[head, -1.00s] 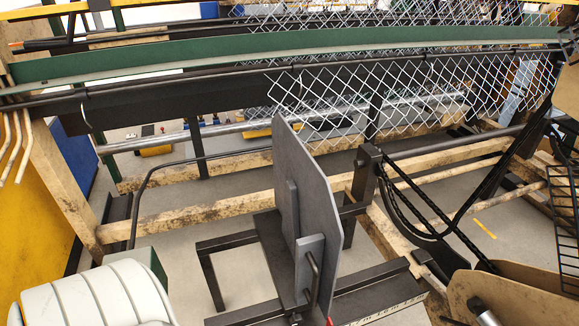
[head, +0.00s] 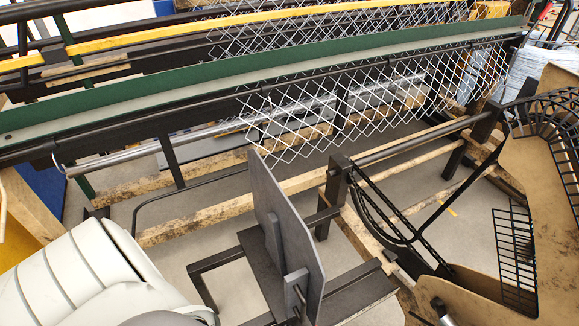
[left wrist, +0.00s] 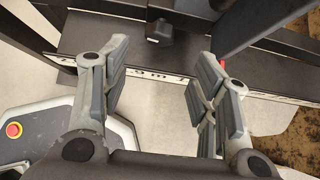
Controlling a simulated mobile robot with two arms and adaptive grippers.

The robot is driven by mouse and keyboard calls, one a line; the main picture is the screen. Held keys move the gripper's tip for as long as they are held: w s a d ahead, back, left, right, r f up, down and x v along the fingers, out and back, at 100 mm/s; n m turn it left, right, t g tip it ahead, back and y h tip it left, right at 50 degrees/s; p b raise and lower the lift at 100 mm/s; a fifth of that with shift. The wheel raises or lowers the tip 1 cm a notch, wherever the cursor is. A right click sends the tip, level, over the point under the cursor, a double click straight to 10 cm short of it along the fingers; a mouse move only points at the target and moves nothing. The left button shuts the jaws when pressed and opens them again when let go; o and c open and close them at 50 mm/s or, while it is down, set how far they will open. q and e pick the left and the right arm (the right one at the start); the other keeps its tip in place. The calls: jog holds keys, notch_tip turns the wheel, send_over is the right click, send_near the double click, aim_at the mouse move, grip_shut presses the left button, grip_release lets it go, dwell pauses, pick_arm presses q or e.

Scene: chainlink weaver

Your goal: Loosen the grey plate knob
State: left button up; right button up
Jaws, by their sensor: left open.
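The grey plate (head: 283,213) stands upright and slightly tilted on a dark metal frame in the lower middle of the head view. A small grey bracket with a rod-like handle (head: 296,287) is at its lower edge. In the left wrist view a small black knob (left wrist: 159,32) sits on the dark rail, beyond the fingertips. I cannot tell for sure that it is the plate's knob. My left gripper (left wrist: 162,62) is open and empty, its fingers apart on either side of the knob's line and short of it. The head view does not show this gripper. My right gripper is in neither view.
A ruler strip (left wrist: 150,73) runs along the dark rail. Chain-link mesh (head: 300,125) hangs behind, under a long green beam (head: 200,85). A tan panel (head: 540,190) and black cable chain (head: 400,235) stand at right. Wooden beams (head: 190,230) cross behind the plate.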

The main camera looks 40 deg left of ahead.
pick_arm(q)
jog(key=b+x, duration=0.3)
jog(key=x, duration=0.6)
jog(key=shift+a+f, duration=0.25)
jog(key=c, duration=1)
